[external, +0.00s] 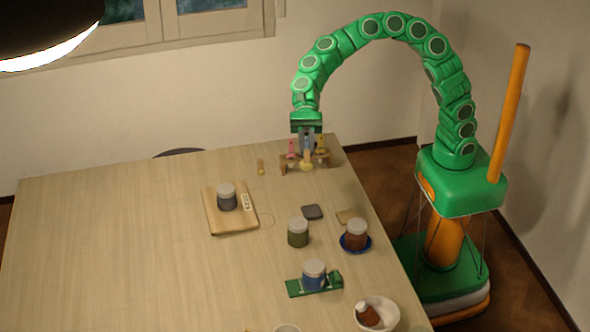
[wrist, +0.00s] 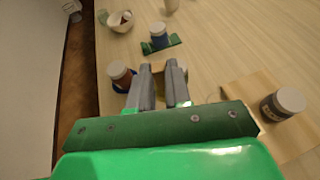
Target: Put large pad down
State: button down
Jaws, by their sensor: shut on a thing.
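My gripper (external: 307,147) points down at the far right end of the table, over a small wooden rack (external: 284,166). It is shut on a tool with a rounded cream-yellow end (external: 306,165), which I take to be the large pad. That end hangs just below the fingers, in front of the rack; I cannot tell whether it touches the rack or the table. In the wrist view my gripper's grey fingers (wrist: 162,95) stand close together, with a tan patch between them. A pink tool (external: 292,148) and a yellow tool (external: 321,145) stand at the rack on either side.
A small tan piece (external: 261,167) lies left of the rack. A grey jar (external: 227,199) stands on a wooden board. Nearer are a dark square (external: 312,212), a green jar (external: 298,232), a brown jar (external: 356,233), a blue jar (external: 314,273) and a bowl (external: 391,309). The table's left is clear.

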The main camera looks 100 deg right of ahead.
jog(key=w+m+t+h, duration=0.6)
jog(key=w+m+t, duration=0.2)
jog(key=m, duration=0.1)
jog(key=s+d+m+g+h, duration=0.1)
jog(key=s+d+m+h, duration=0.4)
jog(key=s+m+h, duration=0.4)
jog(key=s+d+m+g+h, duration=0.1)
jog(key=s+d+m+h, duration=0.6)
jog(key=s, duration=0.4)
jog(key=shift+t+h, duration=0.3)
jog(key=shift+h, duration=0.1)
jog(key=shift+w+a+f, duration=0.5)
jog(key=shift+w+f, duration=1.85)
jog(key=shift+f, duration=0.2)
jog(key=shift+w+a+f, duration=0.5)
jog(key=shift+w+f, duration=1.9)
jog(key=shift+f, duration=0.1)
jog(key=shift+w+a+f, duration=0.5)
jog(key=shift+w+f, duration=1.85)
jog(key=shift+f, duration=1.75)
